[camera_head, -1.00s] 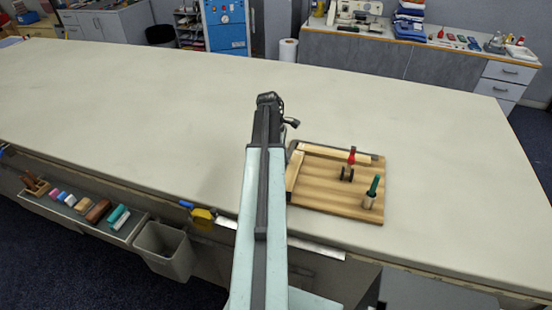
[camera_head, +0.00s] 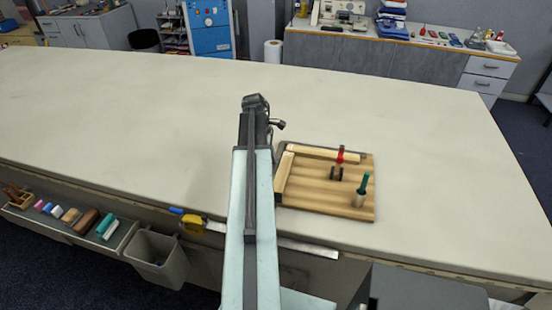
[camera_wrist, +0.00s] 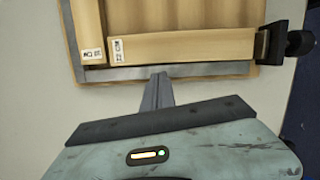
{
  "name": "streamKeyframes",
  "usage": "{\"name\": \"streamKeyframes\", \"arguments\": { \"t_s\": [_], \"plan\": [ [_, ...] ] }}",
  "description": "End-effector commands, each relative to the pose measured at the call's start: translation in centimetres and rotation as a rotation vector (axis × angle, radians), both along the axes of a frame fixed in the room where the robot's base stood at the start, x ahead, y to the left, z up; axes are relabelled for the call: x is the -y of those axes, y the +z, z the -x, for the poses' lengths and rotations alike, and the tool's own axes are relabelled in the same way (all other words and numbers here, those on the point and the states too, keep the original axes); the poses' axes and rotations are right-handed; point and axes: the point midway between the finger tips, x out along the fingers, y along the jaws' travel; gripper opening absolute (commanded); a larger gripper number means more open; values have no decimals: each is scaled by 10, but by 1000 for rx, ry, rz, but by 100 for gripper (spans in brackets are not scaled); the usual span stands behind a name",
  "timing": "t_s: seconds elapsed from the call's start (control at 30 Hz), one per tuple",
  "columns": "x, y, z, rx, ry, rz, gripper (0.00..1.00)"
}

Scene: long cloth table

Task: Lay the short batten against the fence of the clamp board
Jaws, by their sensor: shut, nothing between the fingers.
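The wooden clamp board (camera_head: 316,200) lies on the table to the right of my arm. One pale batten (camera_head: 325,153) lies along its back edge, and another (camera_head: 284,175) along its left side. Both show in the wrist view, one lying across (camera_wrist: 185,47) and one running upward (camera_wrist: 88,25), with small labels at their ends. I cannot tell which is the short one. The grey fence strip (camera_wrist: 110,74) runs beside the crosswise batten; contact is unclear. My gripper (camera_wrist: 160,78) is shut and empty, its tip by the strip. In the head view my arm hides it.
A red-handled clamp (camera_head: 339,160) and a green-handled clamp (camera_head: 363,187) stand on the board. A dark clamp part (camera_wrist: 280,42) is by the crosswise batten's right end. The table (camera_head: 160,120) is clear to the left and behind. A tool tray (camera_head: 80,228) hangs at the front.

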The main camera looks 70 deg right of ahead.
Motion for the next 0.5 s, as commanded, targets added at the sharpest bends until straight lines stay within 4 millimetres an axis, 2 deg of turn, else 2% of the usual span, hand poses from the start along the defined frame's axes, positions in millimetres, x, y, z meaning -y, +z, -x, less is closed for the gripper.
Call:
{"name": "streamKeyframes", "arguments": {
  "t_s": [0.07,0.13,0.3,0.4,0.5],
  "plan": [
    [-5,0,-14,0,6,0,0],
    [-6,25,-17,0,4,0,0],
    [-8,65,-26,0,5,0,0],
    [-10,85,-32,0,6,0,0],
    [-11,97,-35,0,5,1,0]
  ]
}}
